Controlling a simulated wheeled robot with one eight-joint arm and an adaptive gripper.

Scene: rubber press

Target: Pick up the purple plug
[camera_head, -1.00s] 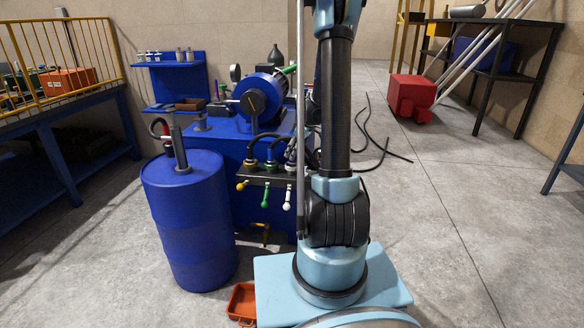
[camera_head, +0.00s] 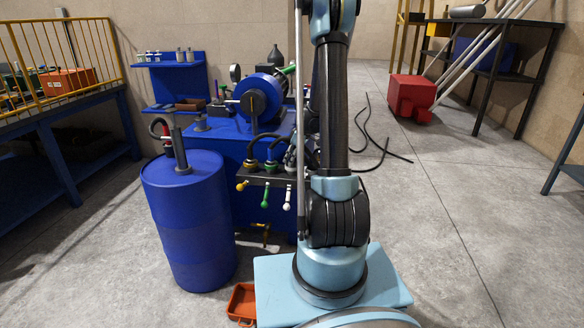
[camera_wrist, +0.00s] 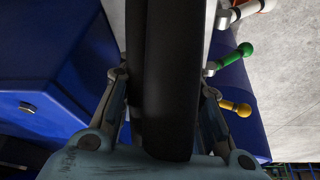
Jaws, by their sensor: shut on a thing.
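In the wrist view my gripper (camera_wrist: 164,82) has its two fingers on either side of a thick black hose (camera_wrist: 170,45). It is shut on this hose, which runs up through the middle of the picture. I cannot make out any purple plug; the hose end is not shown clearly. In the head view several black hoses (camera_head: 262,138) with end fittings meet a dark block on the front of the blue press (camera_head: 220,150). My arm hides part of that area, and I cannot make out my gripper there.
Below the fittings are a yellow lever (camera_head: 242,185), a green lever (camera_head: 265,198) and a white lever (camera_head: 287,200). A blue barrel (camera_head: 190,225) stands at the left, and an orange tray (camera_head: 242,302) lies on the floor.

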